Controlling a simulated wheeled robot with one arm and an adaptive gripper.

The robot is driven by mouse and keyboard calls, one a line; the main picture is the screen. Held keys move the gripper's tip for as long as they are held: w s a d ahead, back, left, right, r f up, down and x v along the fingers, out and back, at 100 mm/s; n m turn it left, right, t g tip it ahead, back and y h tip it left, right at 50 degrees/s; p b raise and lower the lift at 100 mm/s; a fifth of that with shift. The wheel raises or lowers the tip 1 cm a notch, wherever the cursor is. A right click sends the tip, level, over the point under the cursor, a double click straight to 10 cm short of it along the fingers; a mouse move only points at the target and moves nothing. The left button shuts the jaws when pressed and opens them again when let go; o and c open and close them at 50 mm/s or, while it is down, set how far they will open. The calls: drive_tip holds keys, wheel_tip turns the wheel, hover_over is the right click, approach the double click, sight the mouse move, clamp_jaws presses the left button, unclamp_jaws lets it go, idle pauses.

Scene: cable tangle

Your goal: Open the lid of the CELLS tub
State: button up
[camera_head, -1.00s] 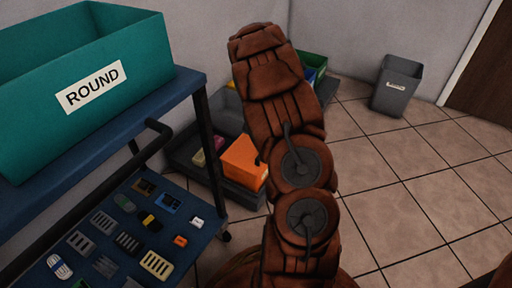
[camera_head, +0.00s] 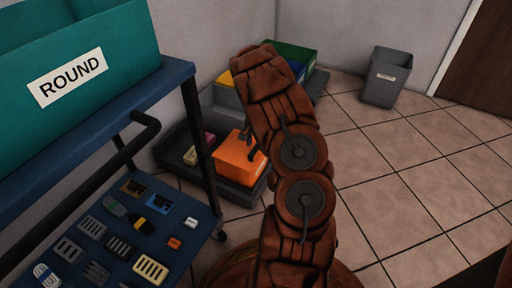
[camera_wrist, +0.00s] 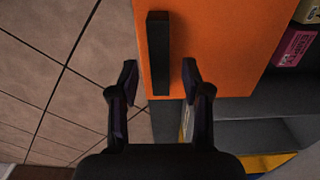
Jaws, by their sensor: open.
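An orange tub (camera_head: 238,160) sits on the low dark shelf behind the cart, partly behind my arm. No CELLS label can be read on it. In the wrist view its flat orange surface (camera_wrist: 222,48) fills the upper middle, with a black bar handle (camera_wrist: 158,45) on it. My gripper (camera_wrist: 159,75) is open and empty, its two dark fingers either side of the handle's lower end in the picture. I cannot tell whether they touch it or how far above it they are. In the head view my dark fingers (camera_head: 252,143) show over the tub's right part.
A blue cart (camera_head: 120,240) with several small batteries and cards stands at left, a teal ROUND bin (camera_head: 110,50) on its top. Pink and yellow items (camera_head: 199,150) lie beside the orange tub. A grey bin (camera_head: 390,78) stands at the back. Tiled floor at right is clear.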

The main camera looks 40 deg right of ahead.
drive_tip(key=shift+f, duration=0.5)
clamp_jaws()
idle(0.3)
